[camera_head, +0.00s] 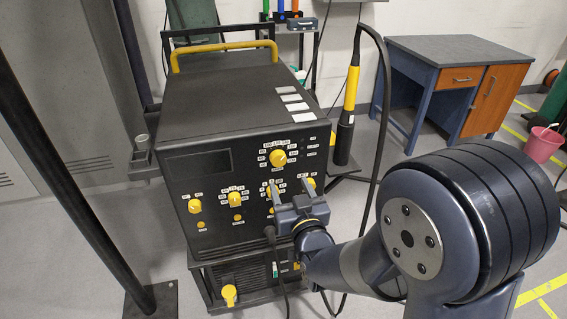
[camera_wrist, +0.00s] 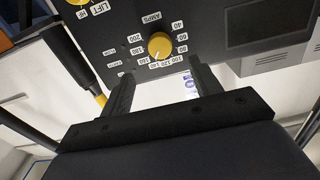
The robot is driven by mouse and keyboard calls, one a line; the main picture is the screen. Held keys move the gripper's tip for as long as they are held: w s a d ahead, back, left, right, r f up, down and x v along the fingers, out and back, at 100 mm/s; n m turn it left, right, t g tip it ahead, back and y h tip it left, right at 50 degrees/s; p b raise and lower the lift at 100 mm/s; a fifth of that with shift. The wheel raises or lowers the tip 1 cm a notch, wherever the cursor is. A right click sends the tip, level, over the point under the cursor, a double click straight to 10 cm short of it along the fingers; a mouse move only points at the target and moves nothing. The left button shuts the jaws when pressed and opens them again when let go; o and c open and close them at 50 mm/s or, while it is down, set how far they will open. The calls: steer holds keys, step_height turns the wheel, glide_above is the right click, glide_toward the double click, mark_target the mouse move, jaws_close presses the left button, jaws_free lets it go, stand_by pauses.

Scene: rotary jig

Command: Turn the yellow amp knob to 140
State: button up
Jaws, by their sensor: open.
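The yellow amp knob (camera_head: 277,158) is the uppermost knob on the front panel of the black welding machine. In the wrist view the amp knob (camera_wrist: 160,45) appears upside down beside the AMPS label, ringed by white number tags from 40 to 200. A small pale mark shows on its lower edge, but I cannot tell exactly which number it points to. My gripper (camera_head: 289,189) is in front of the panel, below the amp knob in the head view. In the wrist view my gripper (camera_wrist: 160,68) is open, its empty fingers apart and not around the knob.
Other yellow knobs sit lower, including one (camera_head: 235,199) left of my gripper; my gripper partly covers the knobs behind it. A LIFT knob (camera_wrist: 78,2) shows in the wrist view. A yellow-handled torch (camera_head: 351,88) with its cable hangs at the machine's right side.

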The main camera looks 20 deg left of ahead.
mark_target(279, 163)
steer(key=x, duration=0.9)
steer(key=shift+w+p, duration=0.15)
steer(key=shift+p, duration=0.25)
steer(key=shift+c, duration=0.4)
steer(key=c, duration=0.9)
steer(key=shift+f+b, duration=0.15)
steer(key=shift+b, duration=0.25)
